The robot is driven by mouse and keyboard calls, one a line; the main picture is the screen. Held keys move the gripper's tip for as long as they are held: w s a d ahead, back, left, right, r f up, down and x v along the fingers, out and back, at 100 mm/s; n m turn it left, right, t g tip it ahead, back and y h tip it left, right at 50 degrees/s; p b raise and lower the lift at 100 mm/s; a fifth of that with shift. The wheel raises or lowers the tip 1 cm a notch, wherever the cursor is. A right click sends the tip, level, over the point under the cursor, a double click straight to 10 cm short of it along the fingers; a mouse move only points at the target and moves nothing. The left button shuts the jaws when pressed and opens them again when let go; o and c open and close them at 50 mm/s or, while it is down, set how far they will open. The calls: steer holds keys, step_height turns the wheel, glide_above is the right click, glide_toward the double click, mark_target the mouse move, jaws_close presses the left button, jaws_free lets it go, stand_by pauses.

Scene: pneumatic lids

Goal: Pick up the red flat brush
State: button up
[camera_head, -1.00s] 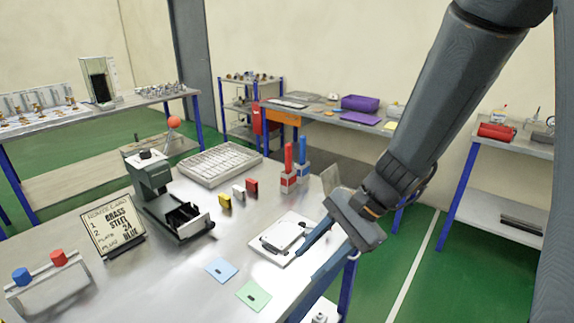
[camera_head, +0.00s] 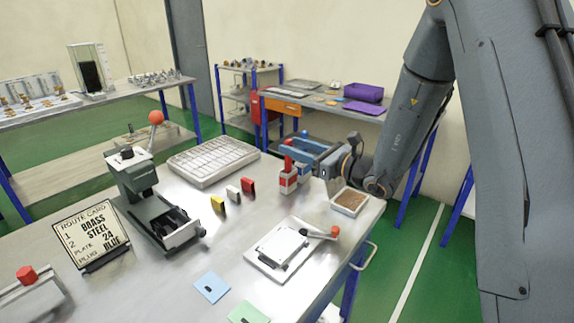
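The red flat brush (camera_head: 288,168) stands upright in a small holder at the far right part of the steel table.
A brown-filled tray (camera_head: 349,201) lies below my wrist. A white plate fixture with a red-knobbed lever (camera_head: 283,246) is in front. Yellow, white and red blocks (camera_head: 233,192) stand left of the brushes. A grid tray (camera_head: 213,161) and a green press (camera_head: 150,200) are further left.

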steer(key=p+x, duration=0.3)
steer(key=x, duration=0.4)
steer(key=shift+w+d, duration=0.15)
steer(key=shift+w, duration=0.3)
jaws_close()
